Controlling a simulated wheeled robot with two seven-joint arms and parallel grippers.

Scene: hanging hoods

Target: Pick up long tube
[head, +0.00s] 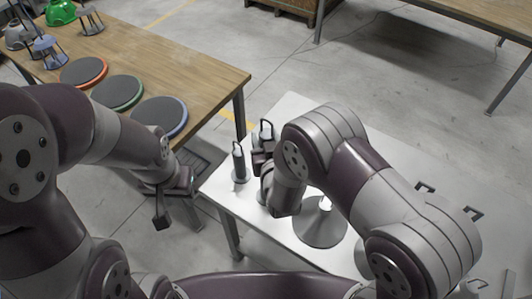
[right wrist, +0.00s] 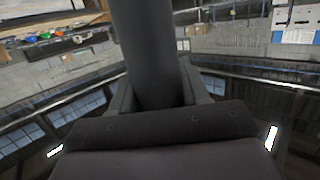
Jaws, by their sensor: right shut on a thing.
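A dark, tall tube (head: 266,130) with a loop handle on top shows behind my right gripper (head: 262,158) at the far left part of the white table. My right gripper is shut on a dark grey tube (right wrist: 148,50), which stands between its fingers in the right wrist view. The tube's lower end is hidden by my gripper and arm.
The white table (head: 290,118) also bears a grey cone-shaped hood (head: 320,225) beside my right arm, and several dark handles at the right. A wooden table (head: 190,75) at the upper left holds round pads with orange, green and blue rims, and coloured hoods. Floor separates the tables.

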